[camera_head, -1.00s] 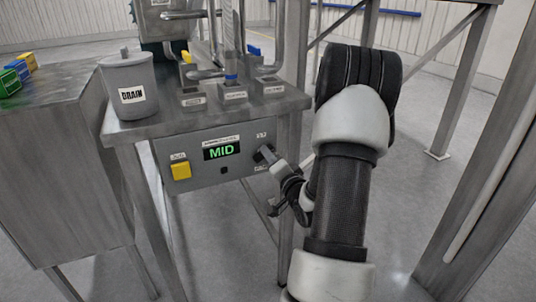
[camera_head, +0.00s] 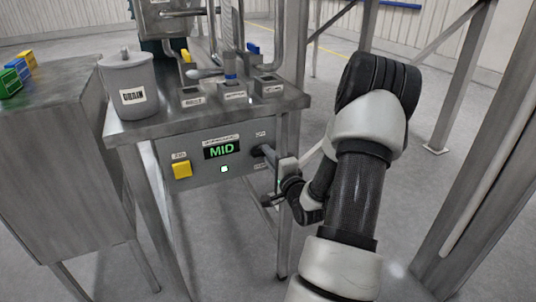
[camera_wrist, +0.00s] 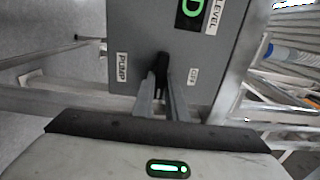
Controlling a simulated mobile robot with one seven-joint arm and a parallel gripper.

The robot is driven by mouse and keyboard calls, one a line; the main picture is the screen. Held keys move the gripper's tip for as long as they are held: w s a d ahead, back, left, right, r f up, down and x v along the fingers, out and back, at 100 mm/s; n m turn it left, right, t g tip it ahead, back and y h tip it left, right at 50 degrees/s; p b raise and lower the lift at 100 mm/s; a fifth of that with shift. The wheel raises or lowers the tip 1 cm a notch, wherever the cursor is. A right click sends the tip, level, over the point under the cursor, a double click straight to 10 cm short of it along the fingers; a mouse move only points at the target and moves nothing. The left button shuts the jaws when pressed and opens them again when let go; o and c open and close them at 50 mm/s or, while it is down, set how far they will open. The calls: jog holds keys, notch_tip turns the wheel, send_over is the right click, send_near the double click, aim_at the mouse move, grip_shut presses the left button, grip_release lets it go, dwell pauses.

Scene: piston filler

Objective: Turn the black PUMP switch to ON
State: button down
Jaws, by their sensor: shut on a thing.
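The black PUMP switch (camera_head: 257,151) is at the right end of the grey control panel (camera_head: 205,180). My gripper (camera_head: 271,156) reaches it from the right, in front of the panel. In the wrist view, the two fingers of my gripper (camera_wrist: 161,92) are shut on the black switch (camera_wrist: 161,66), and its upper end shows between their tips. The PUMP label (camera_wrist: 122,67) is to the left of the switch there. A smaller label (camera_wrist: 192,75) is to the right, too blurred to read surely. The small lamp (camera_head: 224,169) under the display is lit.
A green MID display (camera_head: 221,149) and a yellow button (camera_head: 182,170) are on the panel. A grey DRAIN pot (camera_head: 128,85) stands on the metal table above. A table leg (camera_head: 285,240) is close by my wrist.

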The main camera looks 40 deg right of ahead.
dwell(0.3)
jog(key=c, duration=1.8)
grip_release()
jog(key=shift+o, duration=0.2)
jog(key=shift+s, duration=0.1)
jog(key=p+v, duration=0.3)
jog(key=v, duration=1.4)
